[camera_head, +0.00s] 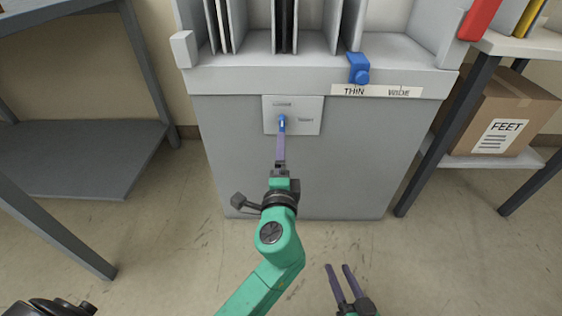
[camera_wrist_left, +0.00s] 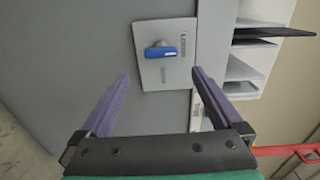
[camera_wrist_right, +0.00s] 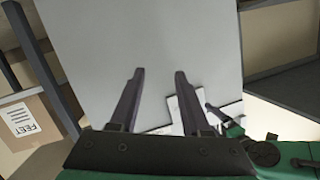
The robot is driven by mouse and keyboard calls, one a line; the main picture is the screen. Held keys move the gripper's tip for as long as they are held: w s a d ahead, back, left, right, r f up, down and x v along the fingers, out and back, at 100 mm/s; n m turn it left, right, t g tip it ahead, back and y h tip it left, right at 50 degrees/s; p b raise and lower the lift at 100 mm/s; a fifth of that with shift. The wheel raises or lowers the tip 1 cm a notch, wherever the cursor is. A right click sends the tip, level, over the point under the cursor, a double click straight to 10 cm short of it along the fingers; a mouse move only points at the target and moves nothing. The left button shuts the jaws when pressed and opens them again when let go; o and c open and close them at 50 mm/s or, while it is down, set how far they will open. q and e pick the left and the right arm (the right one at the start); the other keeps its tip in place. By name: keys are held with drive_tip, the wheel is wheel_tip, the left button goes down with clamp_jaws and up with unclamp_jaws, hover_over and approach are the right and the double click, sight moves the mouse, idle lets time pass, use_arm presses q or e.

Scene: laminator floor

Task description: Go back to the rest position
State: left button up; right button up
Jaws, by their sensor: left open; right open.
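My left arm reaches to the front of the grey machine (camera_head: 300,180). Its gripper (camera_head: 281,138) is in front of a light plate (camera_head: 306,117) with a blue-handled knob (camera_head: 282,123). In the left wrist view the fingers (camera_wrist_left: 160,76) are open and empty, with the knob (camera_wrist_left: 162,52) ahead, between their lines and apart from them. My right gripper (camera_head: 337,267) is low at the bottom of the head view, fingers apart and empty. In the right wrist view its open fingers (camera_wrist_right: 159,72) face the grey panel; part of my left arm shows at right.
A blue slider (camera_head: 358,68) sits above a label strip (camera_head: 376,91) reading THIN at its left. Upright slots hold dark and light sheets. A grey shelf (camera_head: 80,160) stands left; a table with a FEET carton (camera_head: 505,112) stands right. Floor between is clear.

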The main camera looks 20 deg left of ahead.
use_arm(q)
drive_tip(key=v, duration=0.2)
drive_tip(key=shift+s, duration=0.3)
use_arm(e)
drive_tip(key=shift+s+f+g, duration=0.5)
drive_tip(key=shift+s+f, duration=0.65)
drive_tip(key=shift+f, duration=0.05)
use_arm(q)
drive_tip(key=shift+d+f, duration=0.1)
